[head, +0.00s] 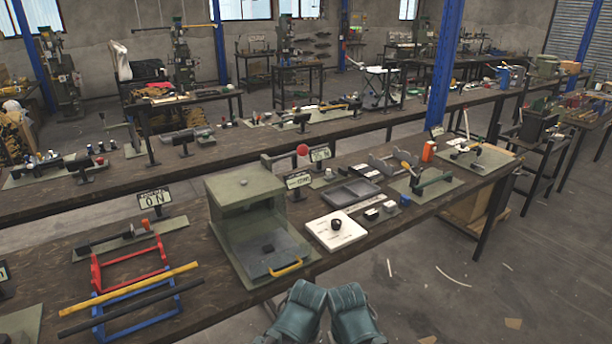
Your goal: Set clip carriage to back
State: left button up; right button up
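No part is clearly readable as the clip carriage at this size. One candidate is a small slide fixture (128,236) on a green plate at the left of the near bench, with a dark bar and a small upright piece with a red part. Another is the green press-like fixture (432,181) at the right, with an orange-tipped lever. I cannot tell which holds the carriage, nor where it stands along its travel. Two teal links of my arms show at the bottom centre. Neither gripper's fingers are visible.
A green box housing (243,192) with a yellow handle (286,267) stands mid-bench. Red (97,273) and blue (98,308) frames carry yellow and black bars at left. An ON sign (155,199) stands behind. A white plate with a black knob (336,230) sits right of the housing.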

aim_at(328, 177)
jog(key=i+l, duration=0.75)
jog(key=i, duration=0.15)
jog(key=i+l, duration=0.7)
jog(key=i, duration=0.15)
